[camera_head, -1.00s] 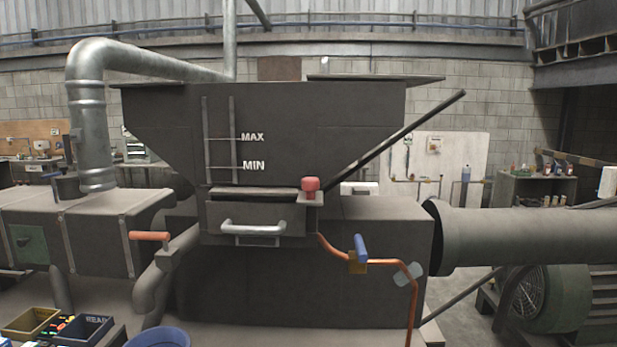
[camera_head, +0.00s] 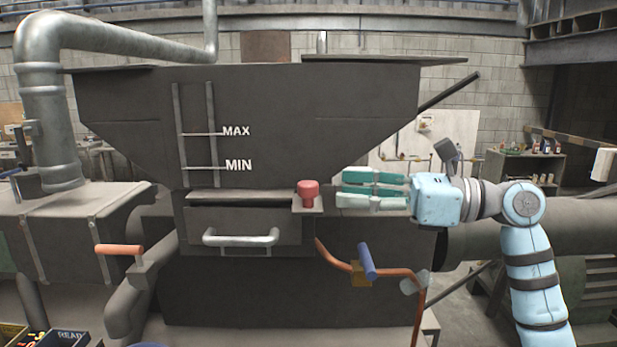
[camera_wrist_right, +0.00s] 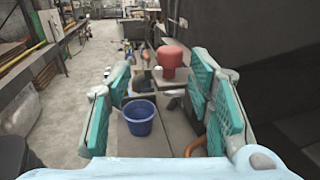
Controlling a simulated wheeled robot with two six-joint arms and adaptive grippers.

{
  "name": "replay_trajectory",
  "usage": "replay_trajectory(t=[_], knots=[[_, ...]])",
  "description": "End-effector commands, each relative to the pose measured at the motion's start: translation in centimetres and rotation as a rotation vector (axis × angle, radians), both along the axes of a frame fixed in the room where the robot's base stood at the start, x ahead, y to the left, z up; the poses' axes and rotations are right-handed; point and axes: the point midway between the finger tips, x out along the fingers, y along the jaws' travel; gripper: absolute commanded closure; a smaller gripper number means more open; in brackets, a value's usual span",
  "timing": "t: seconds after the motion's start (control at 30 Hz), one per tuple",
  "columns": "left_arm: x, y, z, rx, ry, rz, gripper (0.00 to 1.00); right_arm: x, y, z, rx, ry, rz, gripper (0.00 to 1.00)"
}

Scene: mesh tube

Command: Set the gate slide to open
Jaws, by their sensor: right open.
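The gate slide (camera_head: 285,228) is a dark panel under the hopper with a pale bar handle (camera_head: 240,238) across its front. It looks pushed in, though its exact position is hard to tell. A red knob (camera_head: 308,190) stands on a small plate at the slide's upper right corner; it also shows in the right wrist view (camera_wrist_right: 173,57). My right gripper (camera_head: 343,188), with teal fingers, is open and empty. It points left at the knob, a short gap to its right. In the wrist view the knob lies ahead between the spread fingers. My left gripper is not in view.
The hopper (camera_head: 290,120) with MAX and MIN marks rises above the slide. An orange pipe with a blue-handled valve (camera_head: 366,262) runs below my right gripper. An orange lever (camera_head: 120,249) stands at left. A blue bucket (camera_wrist_right: 139,117) shows in the wrist view.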

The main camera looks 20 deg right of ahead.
Motion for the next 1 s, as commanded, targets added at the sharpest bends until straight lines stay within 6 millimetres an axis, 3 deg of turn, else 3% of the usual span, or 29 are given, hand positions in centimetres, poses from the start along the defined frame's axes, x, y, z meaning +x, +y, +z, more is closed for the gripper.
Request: replay_trajectory(t=[0.1, 0.3, 0.43, 0.67, 0.93, 1.0], knots=[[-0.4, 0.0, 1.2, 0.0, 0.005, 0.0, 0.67, 1.4, 2.9, 0.4, 0.005, 0.002, 0.007, 0.52], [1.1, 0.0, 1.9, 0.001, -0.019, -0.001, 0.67, 3.0, 5.7, 0.3, 0.004, 0.002, 0.006, 0.52], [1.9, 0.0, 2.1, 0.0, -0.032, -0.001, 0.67, 3.3, 6.4, 0.1, 0.003, 0.003, 0.005, 0.52], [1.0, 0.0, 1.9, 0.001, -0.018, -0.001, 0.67, 3.4, 6.4, 0.0, 0.002, 0.002, 0.005, 0.52], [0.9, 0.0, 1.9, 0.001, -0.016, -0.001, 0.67, 3.4, 6.4, 0.0, 0.004, 0.003, 0.005, 0.96], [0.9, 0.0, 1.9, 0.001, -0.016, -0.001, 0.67, 3.4, 6.4, 0.0, 0.004, 0.003, 0.005, 1.0]])
